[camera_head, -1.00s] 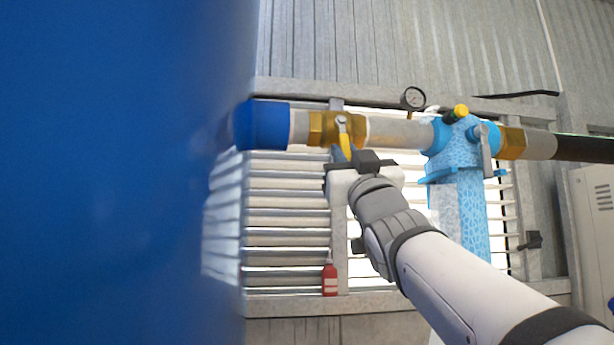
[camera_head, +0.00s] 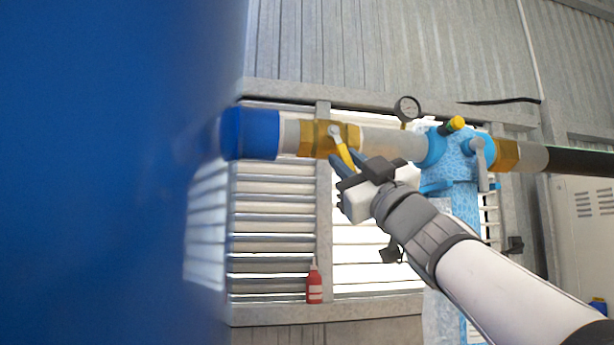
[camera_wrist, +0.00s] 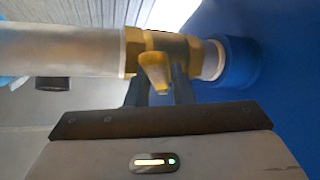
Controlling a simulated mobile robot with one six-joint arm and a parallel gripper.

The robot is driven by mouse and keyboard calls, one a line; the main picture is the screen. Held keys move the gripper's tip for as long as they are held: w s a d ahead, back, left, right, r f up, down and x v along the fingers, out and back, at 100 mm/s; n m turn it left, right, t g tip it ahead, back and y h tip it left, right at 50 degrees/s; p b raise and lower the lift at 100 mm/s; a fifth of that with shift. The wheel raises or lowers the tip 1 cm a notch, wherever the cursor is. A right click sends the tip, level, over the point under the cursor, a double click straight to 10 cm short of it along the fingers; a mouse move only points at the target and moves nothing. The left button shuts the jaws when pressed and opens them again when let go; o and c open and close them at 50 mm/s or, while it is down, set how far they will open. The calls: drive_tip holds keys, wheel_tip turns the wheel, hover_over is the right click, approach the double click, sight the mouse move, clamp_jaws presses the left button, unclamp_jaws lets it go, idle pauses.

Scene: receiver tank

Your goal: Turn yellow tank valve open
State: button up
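The yellow valve lever (camera_head: 344,152) hangs from a brass valve body (camera_head: 315,138) on the pipe beside the blue tank. It slants down to the right from its pivot. My gripper (camera_head: 350,163) is just below the valve, its two dark fingers apart on either side of the lever's lower end. In the wrist view the lever (camera_wrist: 156,72) points toward my gripper (camera_wrist: 160,88), between the fingers. Gaps show beside the lever, so the fingers look open around it; whether one finger touches it, I cannot tell.
The big blue tank (camera_head: 110,170) fills the left side. A pressure gauge (camera_head: 407,108) stands above the pipe, and a light-blue filter housing (camera_head: 455,165) is right of my gripper. A red bottle (camera_head: 314,284) stands on the window ledge below.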

drive_tip(key=o, duration=0.3)
drive_tip(key=shift+s, duration=0.15)
drive_tip(key=shift+o, duration=0.2)
drive_tip(key=shift+w+f, duration=0.15)
drive_tip(key=shift+w, duration=0.2)
drive_tip(key=shift+s, duration=0.15)
drive_tip(key=b+v, duration=0.3)
drive_tip(key=v, duration=0.4)
drive_tip(key=shift+s+f+b, duration=0.2)
drive_tip(key=shift+b, duration=0.15)
drive_tip(key=shift+d, duration=0.1)
drive_tip(key=shift+c, duration=0.4)
